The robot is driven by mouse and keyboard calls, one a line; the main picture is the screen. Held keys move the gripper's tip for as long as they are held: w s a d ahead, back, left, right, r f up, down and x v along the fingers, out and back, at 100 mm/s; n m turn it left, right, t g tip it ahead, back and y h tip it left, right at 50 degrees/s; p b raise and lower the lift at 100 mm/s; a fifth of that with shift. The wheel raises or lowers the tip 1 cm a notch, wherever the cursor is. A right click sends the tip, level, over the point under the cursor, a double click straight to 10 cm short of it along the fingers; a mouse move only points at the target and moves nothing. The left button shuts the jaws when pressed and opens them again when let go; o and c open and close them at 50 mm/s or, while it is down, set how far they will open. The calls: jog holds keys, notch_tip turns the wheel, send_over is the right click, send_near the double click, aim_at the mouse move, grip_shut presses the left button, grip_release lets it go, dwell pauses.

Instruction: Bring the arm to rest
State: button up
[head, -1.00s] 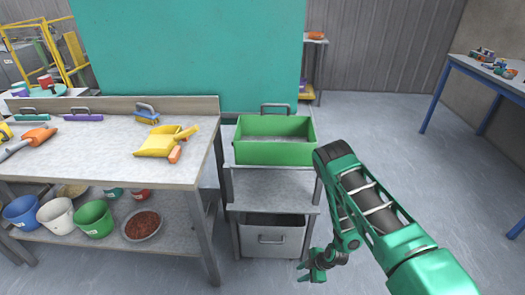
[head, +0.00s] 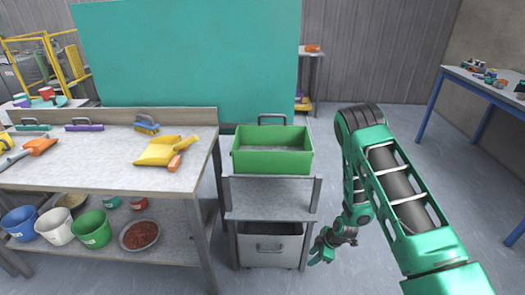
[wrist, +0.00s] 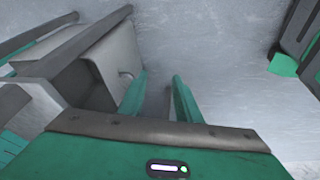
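My gripper (head: 322,252) hangs low at the end of my green arm, over the floor just right of the grey cart (head: 268,197). In the wrist view its two green fingers (wrist: 160,97) stand apart with only bare floor between them, so it is open and empty. The cart's side and drawer show at the left of the wrist view. My arm's elbow is bent at the right of the head view.
A green bin (head: 272,161) stands on the cart, with a grey drawer (head: 268,250) below. The workbench (head: 105,165) at left carries a yellow dustpan (head: 160,151) and brushes; buckets stand on its lower shelf. A blue-legged table (head: 425,115) is far right. Floor between is clear.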

jog(key=s+d+r+m+h, duration=0.1)
jog(key=s+d+r+m, duration=0.3)
jog(key=r, duration=0.7)
jog(key=d+r+m+h, duration=0.1)
jog(key=d+r+m, duration=0.1)
jog(key=d+r, duration=0.65)
jog(key=s+d+r+m+h, duration=0.1)
jog(key=d+r+m, duration=0.2)
jog(key=r, duration=1)
jog(key=s+d+r+m, duration=0.1)
jog(key=s+r+m, duration=0.3)
jog(key=s, duration=0.5)
jog(key=s+d+r+m+g, duration=0.1)
jog(key=s+d+r+m, duration=0.1)
jog(key=s+r+m, duration=0.2)
jog(key=s+d+r+m+g, duration=0.1)
jog(key=s+r+m, duration=0.3)
jog(key=s+r, duration=0.5)
jog(key=s, duration=0.6)
jog(key=shift+s+d+r+m, duration=0.25)
jog(key=shift+s+m, duration=0.05)
jog(key=shift+s, duration=0.1)
